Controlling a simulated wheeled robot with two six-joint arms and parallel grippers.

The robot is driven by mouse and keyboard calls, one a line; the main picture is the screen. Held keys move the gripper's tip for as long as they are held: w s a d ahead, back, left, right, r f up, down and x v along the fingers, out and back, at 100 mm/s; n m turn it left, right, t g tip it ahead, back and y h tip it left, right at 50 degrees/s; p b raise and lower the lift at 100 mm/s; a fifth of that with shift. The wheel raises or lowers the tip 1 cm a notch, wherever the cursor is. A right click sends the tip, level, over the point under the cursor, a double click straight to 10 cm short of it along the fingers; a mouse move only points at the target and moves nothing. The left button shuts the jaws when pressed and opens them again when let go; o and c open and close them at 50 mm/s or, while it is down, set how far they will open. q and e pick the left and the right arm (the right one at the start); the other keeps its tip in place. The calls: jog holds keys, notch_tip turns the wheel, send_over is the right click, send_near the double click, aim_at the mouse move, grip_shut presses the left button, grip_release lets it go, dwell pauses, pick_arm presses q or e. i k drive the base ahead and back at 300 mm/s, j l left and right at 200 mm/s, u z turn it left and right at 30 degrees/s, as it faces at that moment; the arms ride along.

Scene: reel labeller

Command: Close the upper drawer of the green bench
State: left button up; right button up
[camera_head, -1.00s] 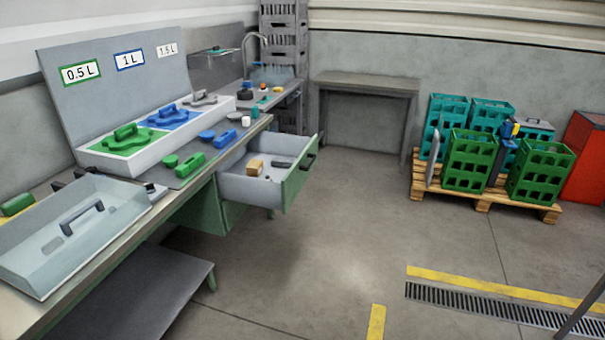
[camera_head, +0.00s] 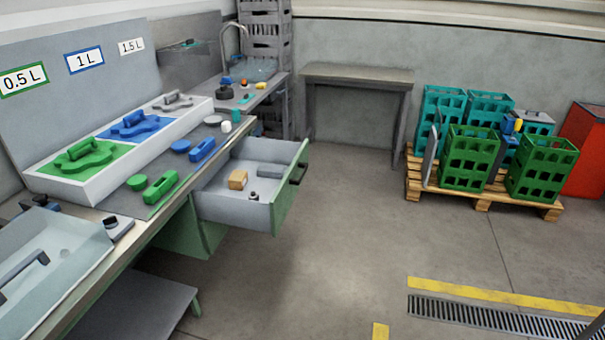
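The upper drawer (camera_head: 237,206) of the green bench (camera_head: 187,236) is pulled out to the right. Its green front (camera_head: 289,188) carries a dark handle (camera_head: 298,173). Inside lie a tan box (camera_head: 238,179) and a few small dark and metal items (camera_head: 264,196). Neither of my grippers is in view.
On the bench top are a white tray with coloured shapes (camera_head: 50,185), loose green and blue pieces, and a clear bin (camera_head: 70,250). A grey side table (camera_head: 358,76) stands at the wall. Crates on a pallet (camera_head: 482,199) stand right. Floor before the drawer is clear.

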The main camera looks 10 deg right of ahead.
aim_at(214, 202)
jog(key=i+j+z, duration=0.1)
jog(key=i, duration=0.3)
jog(key=i+j+z, duration=0.1)
jog(key=i, duration=0.35)
